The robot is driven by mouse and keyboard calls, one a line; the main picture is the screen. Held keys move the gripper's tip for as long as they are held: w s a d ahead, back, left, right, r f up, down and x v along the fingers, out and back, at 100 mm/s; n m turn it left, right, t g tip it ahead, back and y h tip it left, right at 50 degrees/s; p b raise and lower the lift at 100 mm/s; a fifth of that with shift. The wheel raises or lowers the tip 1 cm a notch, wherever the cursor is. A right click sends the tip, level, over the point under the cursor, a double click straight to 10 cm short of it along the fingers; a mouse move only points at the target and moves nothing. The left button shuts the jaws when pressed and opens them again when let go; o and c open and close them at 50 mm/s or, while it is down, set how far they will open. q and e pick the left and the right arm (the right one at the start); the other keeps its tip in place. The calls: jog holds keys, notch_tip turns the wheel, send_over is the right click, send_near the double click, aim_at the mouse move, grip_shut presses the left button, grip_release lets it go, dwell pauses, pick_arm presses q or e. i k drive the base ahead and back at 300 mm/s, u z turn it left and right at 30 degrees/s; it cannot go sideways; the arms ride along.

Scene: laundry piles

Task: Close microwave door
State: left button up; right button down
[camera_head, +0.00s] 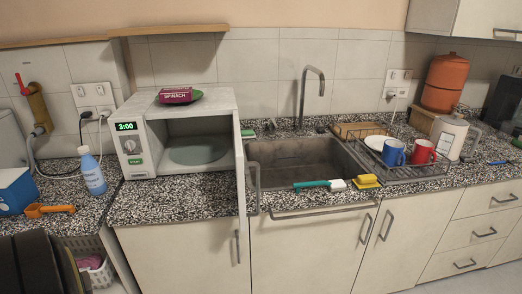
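The white microwave (207,105) stands on the speckled counter left of the sink. Its door (240,165) is wide open, hinged on the right side and pointing out toward me, seen nearly edge-on. The door's handle (254,188) shows on the door's right side, close to the sink's left edge. The cavity is open to view, with a round turntable (197,151) inside and no food seen on it. The control panel with a green 3:00 display (126,126) is on the left of the front. Neither of my grippers is in view.
Right of the door are the sink (300,160), a brush (320,184) and a yellow sponge (366,180). A blue bottle (92,172) stands left. The counter (170,202) before the microwave is clear.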

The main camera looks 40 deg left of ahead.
aim_at(240, 163)
jog(key=u, duration=0.65)
jog(key=i, duration=1.25)
jog(key=u, duration=1.15)
